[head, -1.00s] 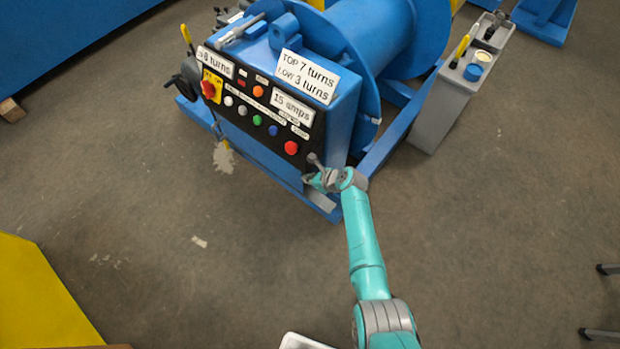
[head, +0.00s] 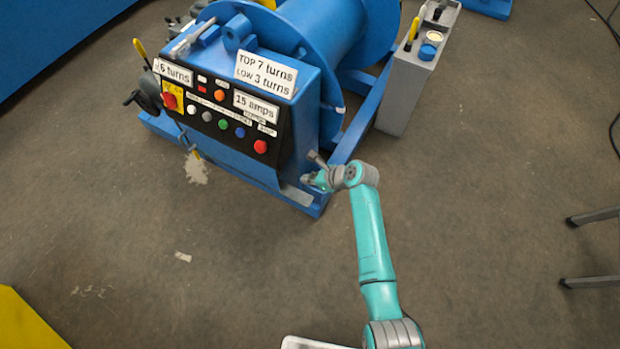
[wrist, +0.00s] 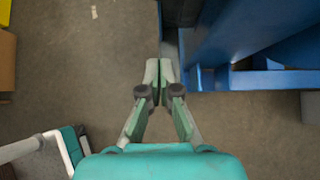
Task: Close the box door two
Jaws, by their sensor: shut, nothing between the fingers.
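My gripper (head: 316,179) is in front of the lower right corner of the blue machine (head: 305,110) in the head view. In the wrist view its fingers (wrist: 158,66) are together with nothing between them. The blue frame (wrist: 245,78) lies just ahead and to the right of the fingertips there. I cannot tell whether they touch it. The machine's front has a black control panel (head: 205,112) with coloured buttons and white labels. I cannot make out which part is box door two; no door stands clearly open in either view.
A grey box (head: 400,95) with a yellow handle stands right of the machine. A yellow object (head: 25,325) is at the lower left. Dark metal legs (head: 590,282) show at the right edge. The floor in front of the machine is mostly clear.

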